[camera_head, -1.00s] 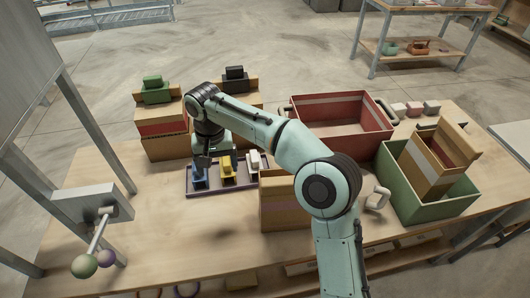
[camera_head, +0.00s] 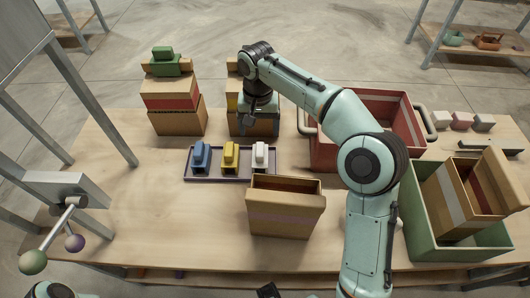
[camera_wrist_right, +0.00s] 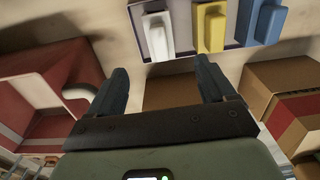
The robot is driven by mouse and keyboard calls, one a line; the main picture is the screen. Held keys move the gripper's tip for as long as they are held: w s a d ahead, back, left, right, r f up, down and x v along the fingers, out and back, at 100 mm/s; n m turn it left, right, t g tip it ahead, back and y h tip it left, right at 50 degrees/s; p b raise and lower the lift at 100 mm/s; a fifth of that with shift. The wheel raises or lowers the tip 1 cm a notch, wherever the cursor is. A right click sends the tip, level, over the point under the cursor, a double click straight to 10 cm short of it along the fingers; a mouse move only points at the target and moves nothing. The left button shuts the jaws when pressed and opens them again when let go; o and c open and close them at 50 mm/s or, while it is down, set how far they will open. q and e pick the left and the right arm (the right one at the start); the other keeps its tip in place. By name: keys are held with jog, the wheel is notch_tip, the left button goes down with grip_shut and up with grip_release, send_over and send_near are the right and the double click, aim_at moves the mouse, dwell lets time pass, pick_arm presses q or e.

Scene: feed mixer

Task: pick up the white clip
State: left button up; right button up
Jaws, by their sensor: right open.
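The white clip (camera_head: 260,154) stands at the right end of the shallow purple tray (camera_head: 214,178), beside a yellow clip (camera_head: 231,154) and a blue clip (camera_head: 201,156). In the right wrist view the white clip (camera_wrist_right: 156,36) lies beyond the fingers, left of centre. My right gripper (camera_head: 250,122) is open and empty, behind the tray and in front of the right box stack; its spread fingers (camera_wrist_right: 164,78) also show in the wrist view, apart from the clip. A dark piece at the head view's bottom edge may be part of my left gripper; its jaws cannot be made out.
An open cardboard box (camera_head: 285,212) stands just in front of the tray's right end. A box stack with a green clip (camera_head: 166,62) is behind left. A red crate (camera_head: 325,150) and a green crate (camera_head: 421,226) stand to the right.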

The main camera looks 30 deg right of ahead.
aim_at(260, 149)
notch_tip(260, 149, down, 6)
jog(key=shift+s+a+f+b, duration=0.1)
jog(key=shift+f+b, duration=0.15)
jog(key=shift+b, duration=0.4)
jog(key=shift+w+d+f+b, duration=0.1)
jog(key=shift+f+b, duration=0.1)
jog(key=shift+f, duration=1.35)
jog(key=shift+w+d+f+b, duration=0.1)
jog(key=shift+f+b, duration=0.05)
jog(key=shift+f, duration=1.4)
jog(key=c, duration=1.1)
jog(key=shift+r, duration=0.1)
